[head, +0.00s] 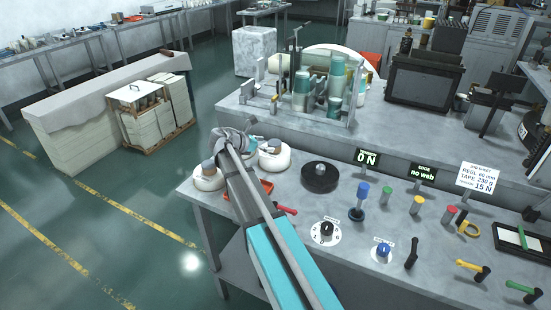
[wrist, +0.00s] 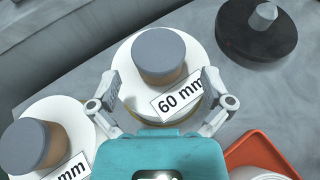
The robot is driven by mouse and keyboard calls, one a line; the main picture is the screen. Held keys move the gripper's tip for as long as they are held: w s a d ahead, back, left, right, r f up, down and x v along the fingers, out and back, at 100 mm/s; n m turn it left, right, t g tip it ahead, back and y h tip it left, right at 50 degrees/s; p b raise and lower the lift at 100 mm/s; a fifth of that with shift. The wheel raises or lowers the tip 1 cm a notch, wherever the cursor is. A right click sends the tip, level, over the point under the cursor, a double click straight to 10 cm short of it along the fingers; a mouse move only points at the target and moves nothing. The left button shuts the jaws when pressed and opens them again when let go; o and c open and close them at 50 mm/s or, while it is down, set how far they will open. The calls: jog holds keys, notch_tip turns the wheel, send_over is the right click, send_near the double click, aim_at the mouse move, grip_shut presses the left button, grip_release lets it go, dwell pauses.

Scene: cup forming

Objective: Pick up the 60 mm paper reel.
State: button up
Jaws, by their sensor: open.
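The 60 mm paper reel is a white disc with a brown core and grey cap, labelled "60 mm" (wrist: 198,62). It lies in the middle of the wrist view. In the head view it appears to be the right one of two reels (head: 276,163). My gripper (wrist: 158,82) is open, with one finger on each side of the core; I cannot tell its height above the reel. In the head view my gripper (head: 234,140) is over the table's left end, partly hidden by my arm.
A second reel (wrist: 82,118) lies close at lower left, its label cut off. A black disc with a grey hub (wrist: 258,48) stands upper right; an orange tray (wrist: 268,145) is lower right. Knobs and levers, including a blue-topped post (head: 362,190), stand on the table farther right.

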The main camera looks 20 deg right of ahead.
aim_at(279, 144)
jog(key=shift+d, duration=0.2)
jog(key=shift+b+x, duration=0.85)
jog(key=shift+x, duration=1.75)
jog(key=shift+r, duration=0.15)
jog(key=c, duration=1.2)
